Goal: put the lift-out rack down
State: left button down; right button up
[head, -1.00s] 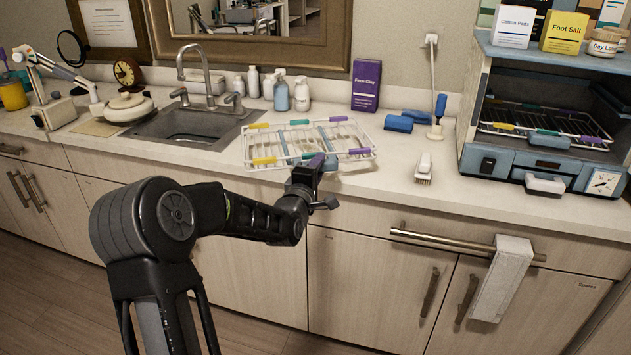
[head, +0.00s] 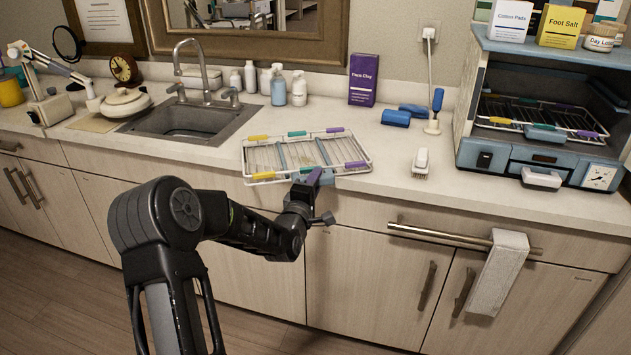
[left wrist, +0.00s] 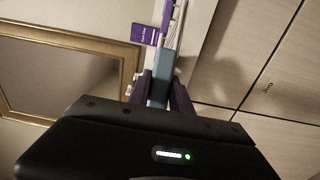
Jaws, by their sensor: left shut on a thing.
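The lift-out rack (head: 300,153) is a white wire rack with yellow, teal and purple clips along its rims. In the head view it is at the front of the counter, right of the sink, and looks close to or on the counter top; I cannot tell if it touches. My left gripper (head: 314,176) is at its front edge, shut on its blue-grey handle (head: 341,180). In the left wrist view the purple fingers (left wrist: 162,90) close around the blue-grey handle (left wrist: 162,80); most of the rack is hidden there. My right gripper is not in view.
The white counter (head: 395,170) is clear right of the rack up to a white brush (head: 421,163). A sink (head: 185,122) lies left. A blue cabinet (head: 520,150) with a similar rack inside stands at right. Bottles (head: 279,88) and a purple box (head: 364,80) stand behind.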

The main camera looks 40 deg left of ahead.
pick_arm(q)
jog(key=shift+f, duration=0.15)
jog(key=c, duration=1.2)
grip_release()
jog(key=shift+o, duration=0.2)
jog(key=shift+r, duration=0.25)
jog(key=b+v, duration=0.1)
jog(key=v, duration=1.1)
jog(key=shift+f, duration=0.15)
jog(key=shift+d, duration=0.1)
